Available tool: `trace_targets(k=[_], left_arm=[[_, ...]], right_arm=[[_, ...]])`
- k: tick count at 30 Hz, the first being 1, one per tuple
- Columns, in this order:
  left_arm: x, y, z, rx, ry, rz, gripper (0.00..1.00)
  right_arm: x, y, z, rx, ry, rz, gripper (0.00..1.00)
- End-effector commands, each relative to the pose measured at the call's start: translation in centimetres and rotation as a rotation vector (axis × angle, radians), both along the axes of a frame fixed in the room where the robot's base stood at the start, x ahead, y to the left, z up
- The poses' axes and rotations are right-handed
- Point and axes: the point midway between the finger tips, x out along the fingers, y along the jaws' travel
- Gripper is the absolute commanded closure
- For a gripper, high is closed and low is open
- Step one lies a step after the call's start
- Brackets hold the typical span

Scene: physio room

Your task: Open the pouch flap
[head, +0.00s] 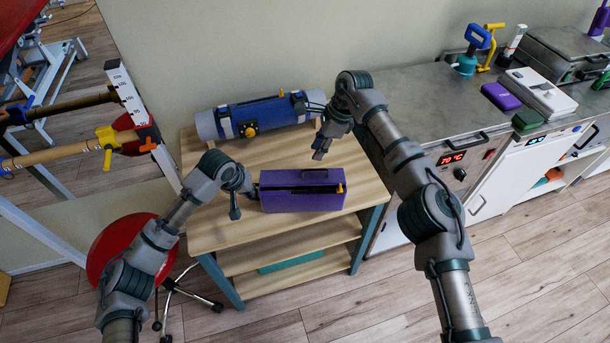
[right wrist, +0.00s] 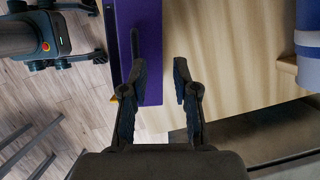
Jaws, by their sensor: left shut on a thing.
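The purple pouch (head: 300,202) is box-shaped and sits near the front edge of the wooden table. A dark slot or strip runs along its top, with a yellow tab (head: 340,188) at the right end. My left gripper (head: 248,192) is at the pouch's left end, shut on it; the exact contact is hard to see. My right gripper (head: 318,153) is above the table behind the pouch's right part. In the right wrist view my right gripper (right wrist: 159,62) is open and empty, its left finger overlapping the purple pouch (right wrist: 150,45) in the picture.
A blue and grey roll (head: 262,115) with straps lies along the back of the wooden table (head: 220,228). Bare tabletop lies between roll and pouch. A red stool (head: 112,243) stands at left. A metal counter (head: 415,122) with several items is at right.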

Motion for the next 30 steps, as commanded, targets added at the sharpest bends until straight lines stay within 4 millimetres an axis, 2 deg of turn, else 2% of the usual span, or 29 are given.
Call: trace_targets(k=[21,30], left_arm=[[-0.1,0.1,-0.2,0.003,0.004,0.000,1.00],[0.0,0.1,-0.2,0.003,0.004,0.000,1.00]], right_arm=[[0.2,0.1,4.8,-0.001,0.000,-0.002,0.71],[0.1,0.0,5.3,0.000,-0.001,0.000,0.71]])
